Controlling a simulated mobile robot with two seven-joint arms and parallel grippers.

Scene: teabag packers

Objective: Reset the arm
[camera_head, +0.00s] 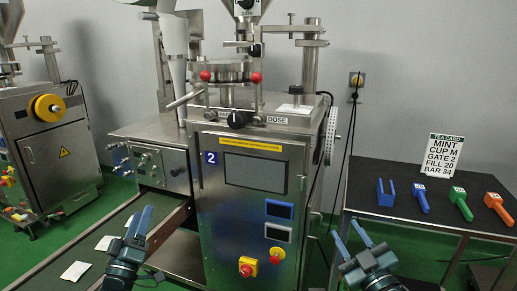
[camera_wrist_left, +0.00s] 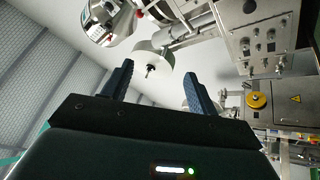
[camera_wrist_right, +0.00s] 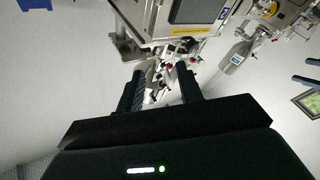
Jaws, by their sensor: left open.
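My left gripper (camera_head: 140,222) is in the air in front of the packing machine, over the dark conveyor belt at the left. In the left wrist view my left gripper (camera_wrist_left: 158,88) has its two blue fingers apart with nothing between them. My right gripper (camera_head: 354,236) is raised in front of the gap between the machine and the tool table. In the right wrist view my right gripper (camera_wrist_right: 160,85) also has its fingers apart and holds nothing.
The steel packing machine (camera_head: 212,190) stands in the middle. Teabags (camera_head: 75,271) lie on the conveyor (camera_head: 60,250). The dark table (camera_head: 400,200) at the right bears blue, green and orange tools and a tea card (camera_head: 443,156). A second machine (camera_head: 30,150) stands at the left.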

